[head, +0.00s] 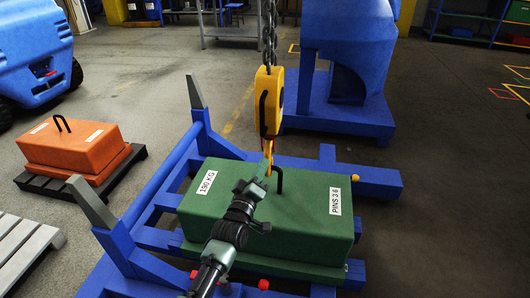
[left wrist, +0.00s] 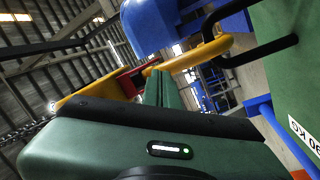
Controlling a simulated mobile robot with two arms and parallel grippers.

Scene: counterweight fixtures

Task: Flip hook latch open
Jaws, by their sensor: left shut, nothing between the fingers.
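The yellow hook block (head: 268,95) hangs from a chain above the green counterweight (head: 285,205). Its yellow hook (head: 268,151) hangs beside the weight's black lifting handle (head: 280,181). In the left wrist view the hook (left wrist: 205,52) curves toward the handle (left wrist: 262,53). A small red part, seemingly the latch (left wrist: 132,82), shows at the hook's throat; whether it is open is unclear. My left gripper (head: 264,168) is shut and empty, its fingertips close to the hook. In the left wrist view its green fingers (left wrist: 163,88) point at the hook and red part; contact is unclear.
The green weight sits on a blue frame (head: 165,172) with grey-tipped uprights. An orange weight (head: 75,145) rests on a dark pallet at left. A blue machine (head: 350,60) stands behind. Open floor (head: 450,170) lies to the right.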

